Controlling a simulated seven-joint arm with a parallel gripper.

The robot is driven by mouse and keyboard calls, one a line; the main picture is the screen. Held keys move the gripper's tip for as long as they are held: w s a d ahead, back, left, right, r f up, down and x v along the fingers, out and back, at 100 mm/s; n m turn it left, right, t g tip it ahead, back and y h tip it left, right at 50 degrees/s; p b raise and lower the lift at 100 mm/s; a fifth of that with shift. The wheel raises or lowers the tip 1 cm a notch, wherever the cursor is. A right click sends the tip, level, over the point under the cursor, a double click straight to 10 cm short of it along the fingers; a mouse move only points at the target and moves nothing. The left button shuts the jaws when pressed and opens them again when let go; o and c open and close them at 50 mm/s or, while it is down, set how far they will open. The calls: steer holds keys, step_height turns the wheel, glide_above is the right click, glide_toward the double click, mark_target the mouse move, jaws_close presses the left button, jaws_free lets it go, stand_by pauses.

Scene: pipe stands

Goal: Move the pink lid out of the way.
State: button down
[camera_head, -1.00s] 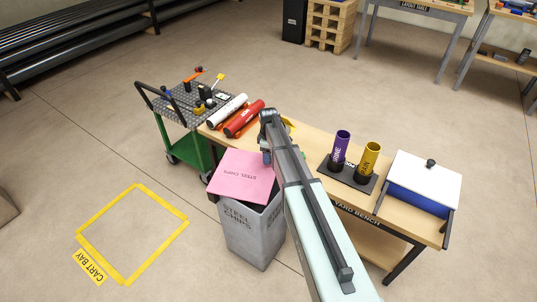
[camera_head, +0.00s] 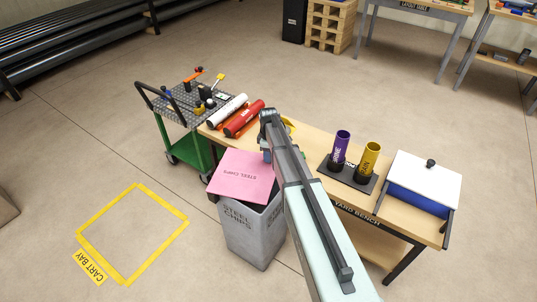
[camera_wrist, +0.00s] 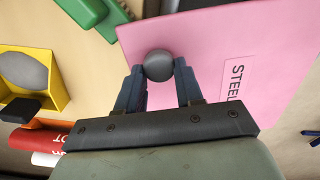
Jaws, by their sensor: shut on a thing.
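The pink lid (camera_head: 243,177) lies over the top of the grey steel chips bin (camera_head: 252,236) in the head view, a flat square sheet with lettering on it. In the wrist view the pink lid (camera_wrist: 215,50) fills the upper right, with a round grey knob (camera_wrist: 158,65) near its edge. My gripper (camera_wrist: 160,76) has its two blue-grey fingers on either side of the knob, shut on it. In the head view my arm hides most of the gripper. I cannot tell whether the lid touches the bin's rim all round.
The wooden yard bench (camera_head: 308,148) runs behind the bin. It carries a red pipe (camera_head: 244,118), a white pipe (camera_head: 227,110), purple (camera_head: 341,147) and yellow (camera_head: 368,160) cups and a white-lidded blue box (camera_head: 420,195). A green cart (camera_head: 190,150) stands left. The floor inside the yellow outline (camera_head: 132,235) is clear.

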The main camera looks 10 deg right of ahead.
steer(key=shift+w+a, duration=0.25)
steer(key=shift+w, duration=0.4)
steer(key=w+a+n, duration=0.6)
steer(key=w+a, duration=0.2)
steer(key=w, duration=0.3)
steer(key=w+a+n, duration=0.2)
steer(key=a+n, duration=0.1)
steer(key=a, duration=0.6)
steer(key=w+a+n, duration=0.2)
steer(key=a+n, duration=0.2)
steer(key=a, duration=0.4)
steer(key=shift+w+a+n, duration=0.3)
steer(key=shift+w+a, duration=0.05)
steer(key=shift+w, duration=0.05)
steer(key=c, duration=0.7)
jaws_free()
steer(key=shift+r, duration=0.1)
step_height(320, 180, up, 14)
steer(key=shift+f, duration=0.2)
